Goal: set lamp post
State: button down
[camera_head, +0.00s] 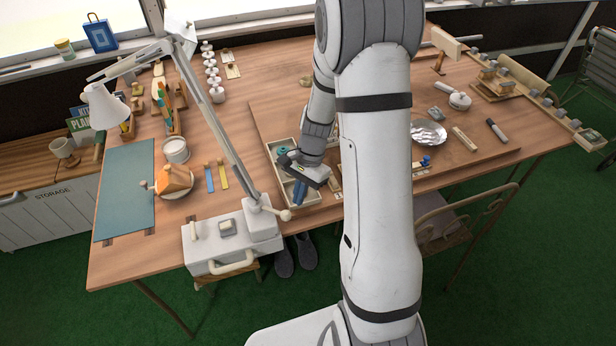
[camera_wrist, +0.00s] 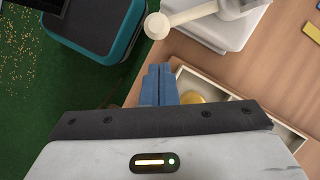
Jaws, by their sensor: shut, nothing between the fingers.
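I cannot make out a small lamp post in either view; my arm hides part of the work board (camera_head: 262,121). My gripper (camera_head: 300,196) points down over the front end of a pale compartment tray (camera_head: 313,198). Its blue fingers (camera_wrist: 158,84) are together and empty in the wrist view. The tray (camera_wrist: 222,92) lies under and right of the fingertips there. A yellow rounded thing (camera_wrist: 192,97) shows in it, partly hidden by my gripper. A small teal thing (camera_head: 282,150) sits at the tray's far end.
A white desk lamp (camera_head: 105,105) stands on a grey-white box (camera_head: 205,251) left of my gripper. Its base knob (camera_wrist: 157,26) is close to my fingers. A crumpled foil dish (camera_head: 428,133) and a dark-handled tool (camera_head: 496,130) lie right.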

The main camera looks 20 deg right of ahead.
jog(key=shift+s+a, duration=0.55)
jog(key=shift+a, duration=0.3)
jog(key=shift+d, duration=0.1)
jog(key=shift+s+a+m, duration=0.2)
jog(key=shift+s+m, duration=0.1)
jog(key=shift+m, duration=0.1)
